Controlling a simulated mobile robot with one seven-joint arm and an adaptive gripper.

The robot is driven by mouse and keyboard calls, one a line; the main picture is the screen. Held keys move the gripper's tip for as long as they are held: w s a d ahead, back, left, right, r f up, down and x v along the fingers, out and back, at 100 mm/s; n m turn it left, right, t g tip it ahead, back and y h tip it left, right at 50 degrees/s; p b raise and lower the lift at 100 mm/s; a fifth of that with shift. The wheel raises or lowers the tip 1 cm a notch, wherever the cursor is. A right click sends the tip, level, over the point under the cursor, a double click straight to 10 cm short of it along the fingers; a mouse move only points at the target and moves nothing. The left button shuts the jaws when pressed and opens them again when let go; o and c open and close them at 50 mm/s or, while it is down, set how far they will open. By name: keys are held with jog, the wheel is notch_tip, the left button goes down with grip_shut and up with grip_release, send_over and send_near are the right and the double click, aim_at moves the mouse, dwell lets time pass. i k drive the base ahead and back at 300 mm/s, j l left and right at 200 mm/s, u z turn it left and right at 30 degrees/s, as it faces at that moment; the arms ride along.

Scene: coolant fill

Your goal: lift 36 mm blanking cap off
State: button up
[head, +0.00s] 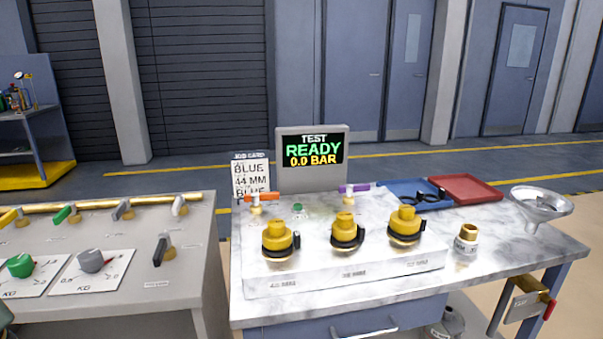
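Three yellow blanking caps with black clamp rings stand in a row on a pale raised block (345,272) on the marble-topped bench. They are the left cap (277,236), the middle cap (346,228) and the right cap (406,219). Each appears seated upright on its port. The size labels on the block's front are too small to read surely, so I cannot tell which cap is the 36 mm one. My gripper is not in view.
A brass fitting (466,238) and a metal funnel (540,203) stand at the bench's right. A blue tray (400,188) holding black rings and a red tray (465,188) lie behind. A screen (312,152) reads READY, 0.0 BAR. A valve panel (185,270) stands left.

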aim_at(344, 228)
jog(key=i+l+z, duration=0.25)
jog(key=l, duration=0.15)
jog(key=i+l+z, duration=0.25)
jog(key=i+l, duration=0.15)
jog(key=i, duration=0.25)
